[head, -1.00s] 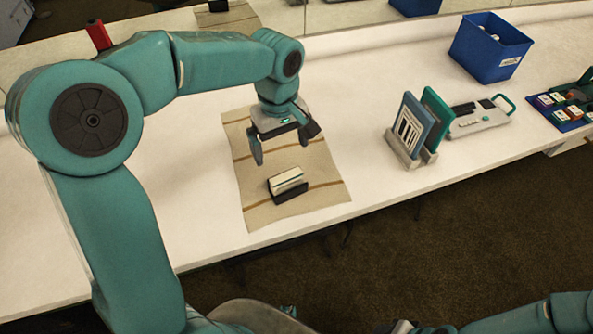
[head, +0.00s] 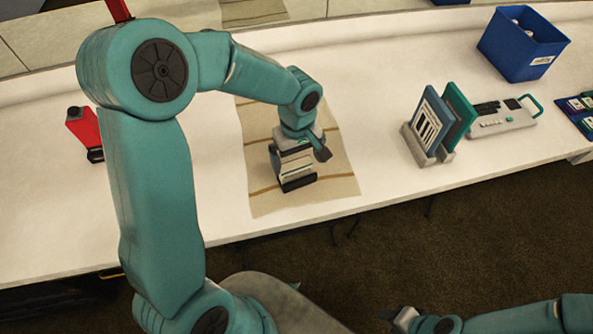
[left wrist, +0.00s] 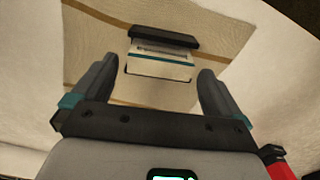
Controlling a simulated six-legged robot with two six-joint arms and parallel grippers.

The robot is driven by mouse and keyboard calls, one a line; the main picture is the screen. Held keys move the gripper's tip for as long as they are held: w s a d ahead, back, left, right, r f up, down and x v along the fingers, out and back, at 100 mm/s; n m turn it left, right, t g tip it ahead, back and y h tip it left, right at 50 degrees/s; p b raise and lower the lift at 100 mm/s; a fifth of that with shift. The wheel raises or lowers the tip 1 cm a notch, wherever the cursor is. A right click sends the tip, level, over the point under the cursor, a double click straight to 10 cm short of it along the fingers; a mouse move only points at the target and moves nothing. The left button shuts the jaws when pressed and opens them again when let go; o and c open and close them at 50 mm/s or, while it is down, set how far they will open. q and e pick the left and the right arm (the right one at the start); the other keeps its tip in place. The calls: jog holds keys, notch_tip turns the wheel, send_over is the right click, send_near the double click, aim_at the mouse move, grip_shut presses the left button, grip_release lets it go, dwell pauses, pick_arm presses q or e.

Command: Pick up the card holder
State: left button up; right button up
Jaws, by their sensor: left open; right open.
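The card holder (head: 300,184) is a small black tray holding white cards (head: 295,163), and it sits on the beige striped mat (head: 335,188). In the left wrist view the black holder (left wrist: 163,34) and its cards (left wrist: 160,66) lie ahead, between the two finger lines. My left gripper (head: 298,157) is open right over the holder, with one finger on each side of the cards in the head view. Contact cannot be made out. My right gripper (head: 396,317) is open and empty at the bottom edge, far from the holder and only partly in view.
A grey rack with upright blue and green panels (head: 431,128) stands right of the mat. Beyond it are a pale device with a green handle (head: 502,118) and a blue bin (head: 522,45). A red object (head: 85,130) stands at the left. The table's front edge is close to the mat.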

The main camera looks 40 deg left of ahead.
aim_at(296, 167)
pick_arm(q)
notch_tip(296, 167, down, 5)
jog(key=shift+a+r, duration=0.1)
jog(key=shift+s+r, duration=0.15)
jog(key=shift+s, duration=0.05)
jog(key=shift+c, duration=0.3)
jog(key=shift+w, duration=0.15)
jog(key=c, duration=0.7)
